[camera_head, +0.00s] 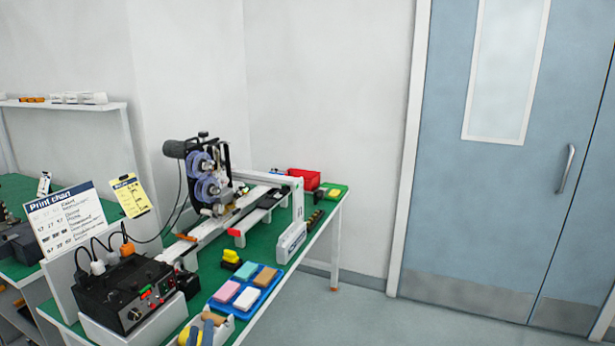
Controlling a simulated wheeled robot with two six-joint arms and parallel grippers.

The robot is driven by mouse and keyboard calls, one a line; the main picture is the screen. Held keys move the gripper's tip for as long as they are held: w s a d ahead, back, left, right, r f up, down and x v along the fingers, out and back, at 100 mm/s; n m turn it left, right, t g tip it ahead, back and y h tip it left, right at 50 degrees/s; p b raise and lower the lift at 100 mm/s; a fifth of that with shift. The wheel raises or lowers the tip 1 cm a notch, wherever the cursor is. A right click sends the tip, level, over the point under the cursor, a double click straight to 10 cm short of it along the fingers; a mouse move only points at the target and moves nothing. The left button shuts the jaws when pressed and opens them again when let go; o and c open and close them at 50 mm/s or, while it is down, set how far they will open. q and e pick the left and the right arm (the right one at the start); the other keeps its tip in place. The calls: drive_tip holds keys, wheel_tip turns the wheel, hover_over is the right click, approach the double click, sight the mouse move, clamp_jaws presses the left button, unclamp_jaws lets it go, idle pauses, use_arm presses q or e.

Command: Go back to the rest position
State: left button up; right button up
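Neither of my grippers can be made out in the head view, and no arm of mine shows clearly. The green-topped workbench (207,262) stands at the left and centre. On it is a coder machine (207,178) with blue-grey reels, mounted over a white conveyor frame. A black control box (122,291) with plugs and cables sits on a white stand at the front left. A blue tray (262,299) holds several coloured blocks. What my grippers hold, if anything, is hidden.
A white and yellow tape-dispenser-like item (205,330) is cut by the bottom edge. A red bin (304,179) stands at the bench's far end. A print chart (65,220) stands at left. Floor (400,325) is clear before the blue door (505,200).

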use_arm(q)
drive_tip(key=s+d+f+m+g+h, duration=0.25)
drive_tip(key=s+f+m+g, duration=0.25)
drive_tip(key=s, duration=0.3)
drive_tip(key=s+d+f+m+g+h, duration=0.2)
drive_tip(key=s+f+m+g+h, duration=0.25)
drive_tip(key=s, duration=0.25)
drive_tip(key=s+a+f+g+y, duration=0.2)
drive_tip(key=s+a+g+y, duration=0.15)
drive_tip(key=s, duration=0.65)
drive_tip(key=s+a+f+g+y, duration=0.2)
drive_tip(key=s+a+g, duration=0.2)
drive_tip(key=s, duration=0.5)
wheel_tip(320, 180, down, 28)
drive_tip(key=a+g, duration=0.2)
drive_tip(key=a, duration=0.1)
drive_tip(key=s+a+f, duration=0.1)
drive_tip(key=s+f, duration=1.8)
drive_tip(key=f, duration=0.2)
drive_tip(key=shift+a+f+g, duration=0.15)
drive_tip(key=shift+f+g, duration=0.1)
drive_tip(key=shift+g, duration=0.15)
